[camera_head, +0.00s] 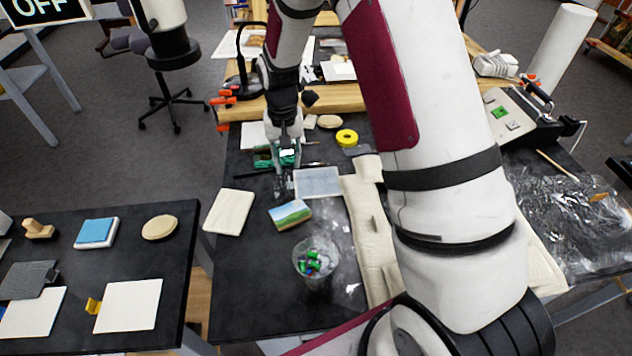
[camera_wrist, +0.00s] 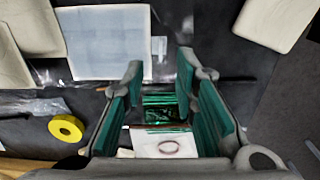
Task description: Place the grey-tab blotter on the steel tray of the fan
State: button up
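My gripper (camera_head: 287,168) points down over the far part of the middle dark table. In the wrist view its green-padded fingers (camera_wrist: 160,85) stand wide apart with nothing gripped. Below and between them lie a shiny green-and-dark item (camera_wrist: 165,110) and a white piece with a thin ring mark (camera_wrist: 168,147). A white square (camera_head: 33,315) lies on the left table beside a dark grey piece (camera_head: 26,280); I cannot tell whether this is the grey-tab blotter.
A pale flat panel (camera_head: 318,182), a cream pad (camera_head: 230,212), a small landscape picture (camera_head: 290,214) and a clear cup (camera_head: 315,262) lie near my gripper. Yellow tape (camera_head: 347,137) lies behind. A gap separates the left and middle tables. My arm hides much of the right side.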

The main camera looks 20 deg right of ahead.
aim_at(313, 180)
jog(key=shift+w+f+p, duration=0.15)
jog(key=shift+f+p, duration=0.15)
jog(key=shift+f, duration=1.25)
jog(key=shift+w+f+p, duration=0.1)
jog(key=shift+f+p, duration=0.15)
jog(key=shift+f, duration=1.3)
jog(key=shift+c, duration=0.3)
grip_shut()
